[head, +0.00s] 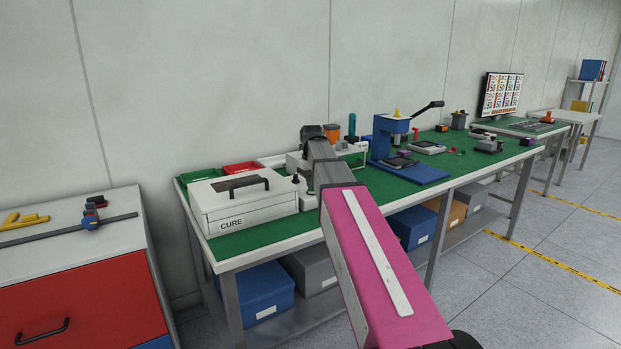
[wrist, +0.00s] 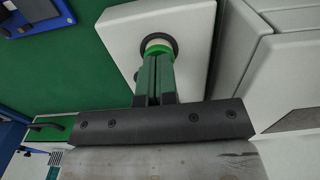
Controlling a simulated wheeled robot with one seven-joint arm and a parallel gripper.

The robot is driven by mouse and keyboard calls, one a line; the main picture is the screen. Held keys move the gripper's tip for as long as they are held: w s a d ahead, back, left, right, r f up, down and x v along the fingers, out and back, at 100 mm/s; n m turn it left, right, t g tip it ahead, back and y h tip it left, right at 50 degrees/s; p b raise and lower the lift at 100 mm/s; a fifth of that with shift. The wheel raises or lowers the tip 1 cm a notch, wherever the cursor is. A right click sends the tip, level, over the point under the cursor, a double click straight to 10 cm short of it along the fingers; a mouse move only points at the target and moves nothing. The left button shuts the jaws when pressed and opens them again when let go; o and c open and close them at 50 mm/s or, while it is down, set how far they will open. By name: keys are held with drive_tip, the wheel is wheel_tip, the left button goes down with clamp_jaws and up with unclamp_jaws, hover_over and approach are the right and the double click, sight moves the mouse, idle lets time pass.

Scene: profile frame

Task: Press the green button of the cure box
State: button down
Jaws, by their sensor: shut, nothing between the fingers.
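The cure box (head: 235,208) is a white case with a dark handle and the label CURE, at the left end of the green-topped bench in the head view. In the wrist view a white housing (wrist: 120,30) carries a round button with a black ring, a pale rim and a green part (wrist: 156,48). My gripper (wrist: 158,62) is shut and empty, its fingertips at the green part and covering some of it. Whether they touch it or press it in, I cannot tell. In the head view my arm hides the gripper and the button.
A blue press (head: 390,140) with a black lever stands right of my arm on the bench (head: 355,188). Red (head: 240,168) and green trays lie behind the cure box. A red-fronted cabinet (head: 85,300) stands at the left. Open floor lies to the right.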

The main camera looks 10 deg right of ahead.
drive_tip(key=shift+s+f, duration=0.15)
drive_tip(key=shift+f, duration=1.1)
drive_tip(key=shift+r, duration=0.55)
wheel_tip(320, 180, up, 14)
drive_tip(key=shift+f, duration=0.25)
idle(0.5)
